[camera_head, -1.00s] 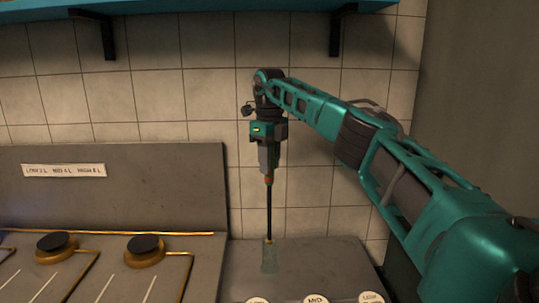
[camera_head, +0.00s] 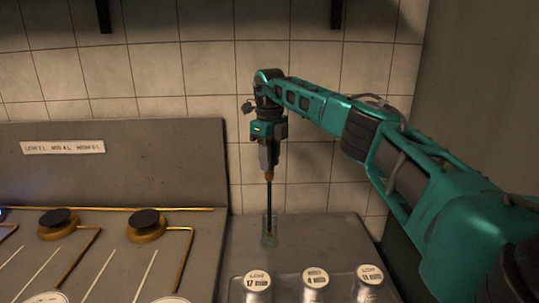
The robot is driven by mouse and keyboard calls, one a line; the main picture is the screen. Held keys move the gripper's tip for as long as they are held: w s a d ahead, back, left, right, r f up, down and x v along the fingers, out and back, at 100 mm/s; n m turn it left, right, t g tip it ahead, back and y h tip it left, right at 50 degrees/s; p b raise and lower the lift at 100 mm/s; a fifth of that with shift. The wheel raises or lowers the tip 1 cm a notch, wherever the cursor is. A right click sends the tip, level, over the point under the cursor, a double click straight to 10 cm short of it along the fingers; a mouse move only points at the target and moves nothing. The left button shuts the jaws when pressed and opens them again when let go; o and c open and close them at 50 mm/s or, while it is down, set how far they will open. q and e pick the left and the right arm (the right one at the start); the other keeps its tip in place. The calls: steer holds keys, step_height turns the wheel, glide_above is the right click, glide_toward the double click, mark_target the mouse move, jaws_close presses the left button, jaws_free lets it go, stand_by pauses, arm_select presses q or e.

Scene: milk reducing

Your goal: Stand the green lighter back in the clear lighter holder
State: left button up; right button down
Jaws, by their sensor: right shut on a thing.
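My right gripper (camera_head: 269,169) points straight down and is shut on the lighter (camera_head: 269,195). The lighter hangs upright, with its long dark stem below the fingers and a small orange part at the fingertips. Little green shows on it, as its upper part is hidden by the gripper. The clear lighter holder (camera_head: 270,240) is a narrow, greenish see-through upright container on the grey counter. The lower end of the stem appears inside the holder; whether it touches the bottom cannot be told. My left gripper is not in view.
Three canisters with round labelled lids (camera_head: 315,278) stand in front of the holder. Gas burners (camera_head: 146,224) with brass pipes are at left, before a grey backsplash (camera_head: 110,165). A tiled wall (camera_head: 330,160) is close behind. My right arm spans the right side.

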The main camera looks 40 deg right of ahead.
steer(key=c, duration=0.8)
jaws_free()
steer(key=shift+r, duration=0.1)
arm_select(q)
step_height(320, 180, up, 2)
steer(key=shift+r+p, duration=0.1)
steer(key=shift+p, duration=1)
arm_select(e)
step_height(320, 180, up, 13)
steer(key=shift+f, duration=0.1)
